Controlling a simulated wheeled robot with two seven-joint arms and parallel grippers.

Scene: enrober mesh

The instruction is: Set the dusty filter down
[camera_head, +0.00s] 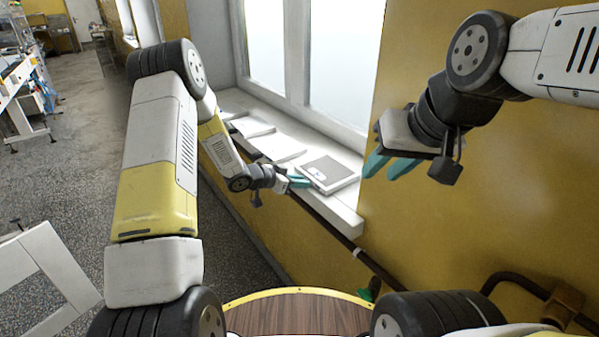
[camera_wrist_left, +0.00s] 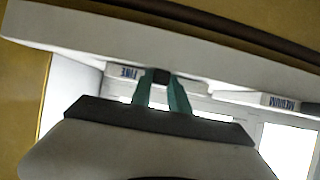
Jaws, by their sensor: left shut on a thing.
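The dusty filter (camera_head: 328,172), a flat white frame with a grey panel, is at the near end of the white window sill (camera_head: 345,215). I cannot tell whether it rests fully on the sill or hovers just above it. My left gripper (camera_head: 299,181) is shut at the filter's left edge. In the left wrist view its teal fingers (camera_wrist_left: 160,88) close on a small dark piece (camera_wrist_left: 160,75). My right gripper (camera_head: 386,167) is open and empty, raised in front of the yellow wall, right of the sill.
Pale flat trays (camera_head: 281,149) lie along the sill beyond the filter. The left wrist view shows labels reading FINE (camera_wrist_left: 124,72) and MEDIUM (camera_wrist_left: 284,102). A dark pipe (camera_head: 328,222) runs below the sill. A round wooden top (camera_head: 295,315) is at the bottom. A window stands behind the sill.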

